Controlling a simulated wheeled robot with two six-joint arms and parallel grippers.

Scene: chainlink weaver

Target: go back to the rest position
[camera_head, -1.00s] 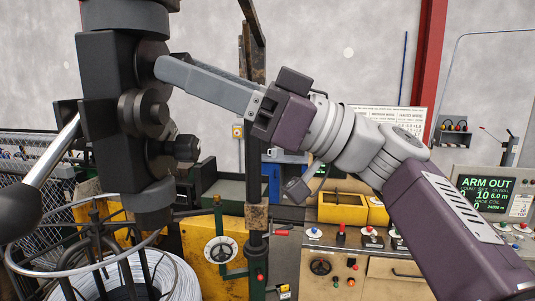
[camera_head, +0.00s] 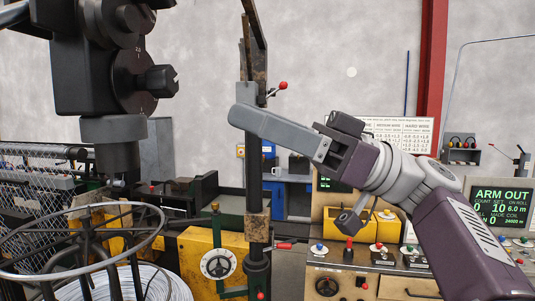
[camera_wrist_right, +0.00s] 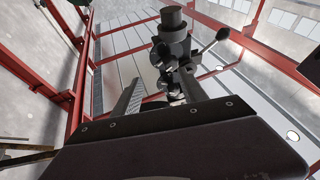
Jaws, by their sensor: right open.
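My right gripper (camera_head: 240,117) reaches in from the right in the head view, its grey fingers pointing left. It is empty and apart from the dark machine head (camera_head: 110,65), with a gap of bare wall between them. In the right wrist view my two fingers (camera_wrist_right: 160,95) stand apart, and the dark machine head with its ball-ended lever (camera_wrist_right: 175,45) shows beyond them. In the head view the near finger hides most of the far one. My left gripper is not in view.
A rusty upright post (camera_head: 255,180) stands just behind my right fingertips. A wire reel (camera_head: 80,245) is at lower left. A yellow box with a dial (camera_head: 215,262), a control bench (camera_head: 375,280) and a screen reading "ARM OUT" (camera_head: 500,200) lie below and right.

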